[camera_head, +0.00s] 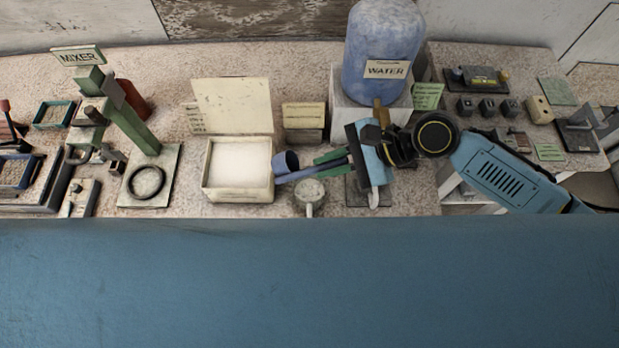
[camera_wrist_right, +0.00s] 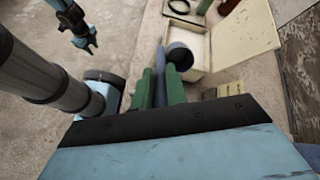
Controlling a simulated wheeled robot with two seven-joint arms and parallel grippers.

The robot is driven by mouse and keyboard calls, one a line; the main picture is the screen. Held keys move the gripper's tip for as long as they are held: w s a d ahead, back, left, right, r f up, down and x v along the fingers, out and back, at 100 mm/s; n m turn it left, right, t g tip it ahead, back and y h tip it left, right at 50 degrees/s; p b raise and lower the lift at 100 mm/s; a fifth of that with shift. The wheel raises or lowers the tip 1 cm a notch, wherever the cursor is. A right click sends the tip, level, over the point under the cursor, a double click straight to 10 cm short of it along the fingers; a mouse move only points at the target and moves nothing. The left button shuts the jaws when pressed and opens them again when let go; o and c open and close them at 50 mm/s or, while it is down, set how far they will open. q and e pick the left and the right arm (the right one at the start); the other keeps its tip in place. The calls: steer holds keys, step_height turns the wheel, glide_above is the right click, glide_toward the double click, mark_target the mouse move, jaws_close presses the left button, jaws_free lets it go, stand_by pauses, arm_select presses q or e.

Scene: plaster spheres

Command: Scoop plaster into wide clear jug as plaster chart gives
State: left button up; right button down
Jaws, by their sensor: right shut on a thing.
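My right gripper (camera_head: 335,166) is shut on the handle of a blue scoop (camera_head: 287,162). The scoop's cup is just right of the open plaster bin (camera_head: 206,184), close to its right wall, and apart from the white plaster (camera_head: 240,162). The scoop's cup also shows beyond the green fingers in the right wrist view (camera_wrist_right: 180,57). A small pale round vessel with a handle (camera_head: 309,190) stands below the scoop; I cannot tell whether it is the wide clear jug. My left gripper (camera_wrist_right: 88,46) shows small in the right wrist view, its dark fingers apart and empty.
A blue water tank (camera_head: 384,40) stands behind my right gripper. A yellowish card on a stand (camera_head: 303,117) is behind the scoop; its text is unreadable. The green mixer (camera_head: 130,125) and its plate with a black ring (camera_head: 146,182) stand left of the bin. The right side holds small blocks.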

steer(key=a+r+h, duration=0.1)
steer(key=r, duration=0.1)
steer(key=a+r+h, duration=0.3)
steer(key=r+h, duration=0.1)
steer(key=shift+w+a, duration=0.1)
steer(key=shift+a, duration=0.1)
steer(key=shift+a+r+h, duration=0.95)
steer(key=shift+a+h, duration=0.2)
steer(key=shift+h, duration=0.4)
steer(key=shift+a+r+h, duration=0.95)
steer(key=shift+a+h, duration=0.15)
steer(key=shift+h, duration=0.45)
